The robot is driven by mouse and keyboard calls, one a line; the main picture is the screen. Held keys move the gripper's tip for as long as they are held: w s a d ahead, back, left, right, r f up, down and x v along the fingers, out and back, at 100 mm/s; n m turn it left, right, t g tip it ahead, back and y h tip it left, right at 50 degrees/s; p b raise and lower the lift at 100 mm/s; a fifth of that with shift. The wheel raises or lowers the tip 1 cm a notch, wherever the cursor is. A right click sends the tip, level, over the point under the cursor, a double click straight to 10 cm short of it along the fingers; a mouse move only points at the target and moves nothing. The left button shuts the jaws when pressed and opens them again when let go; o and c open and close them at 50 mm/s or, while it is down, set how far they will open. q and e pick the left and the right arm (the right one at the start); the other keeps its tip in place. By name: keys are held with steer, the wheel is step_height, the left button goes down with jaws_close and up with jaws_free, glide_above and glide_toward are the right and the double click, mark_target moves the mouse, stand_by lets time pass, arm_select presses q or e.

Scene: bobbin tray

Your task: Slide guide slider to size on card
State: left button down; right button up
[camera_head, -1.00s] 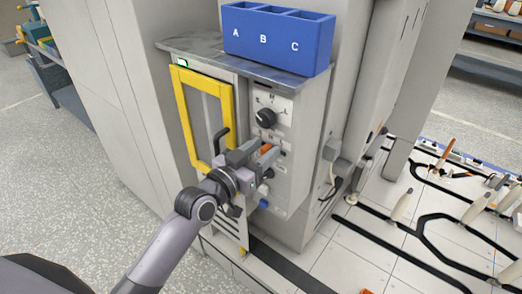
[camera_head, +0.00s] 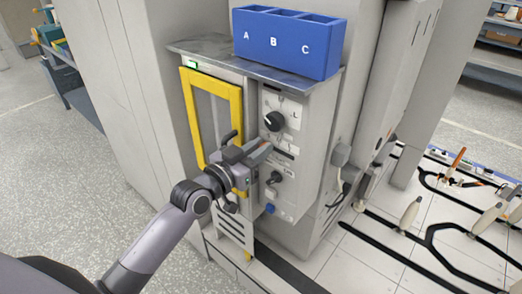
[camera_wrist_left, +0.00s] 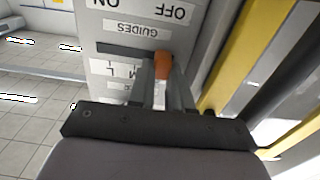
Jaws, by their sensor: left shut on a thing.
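The orange guide slider (camera_wrist_left: 163,66) shows in the left wrist view between the two fingers of my left gripper (camera_wrist_left: 161,82). The gripper is shut on it. The slider is at the right end of the visible dark slot, under the upside-down label GUIDES; size letters on the slot's other side are partly hidden by the fingers. In the head view my left gripper (camera_head: 262,154) is against the grey control panel (camera_head: 297,170), below the black dial, and hides most of the slider. I cannot make out a card with a size. My right gripper is not in view.
A yellow-framed door (camera_head: 236,102) is close to the left of the gripper. A black dial (camera_head: 274,121) is above it and a black knob (camera_head: 275,177) below. A blue bin (camera_head: 290,50) marked A, B, C stands on top. A small green-edged display (camera_head: 191,65) is at upper left.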

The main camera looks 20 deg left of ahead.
arm_select(q)
steer(key=c, duration=1)
jaws_free()
steer(key=shift+w+a, duration=0.1)
steer(key=shift+a, duration=0.15)
steer(key=shift+c, duration=0.2)
steer(key=v, duration=0.7)
steer(key=shift+b, duration=0.3)
steer(key=s+f+g+y, duration=0.2)
steer(key=s+f+g, duration=0.1)
steer(key=s+f, duration=0.6)
steer(key=s+d+f+n+g+y, duration=0.1)
steer(key=s+f+g+y, duration=0.1)
steer(key=s+f, duration=0.8)
step_height(320, 180, down, 5)
steer(key=shift+s+d+f+n+g+p, duration=0.2)
steer(key=shift+d+n+g+p, duration=0.15)
steer(key=shift+g, duration=0.45)
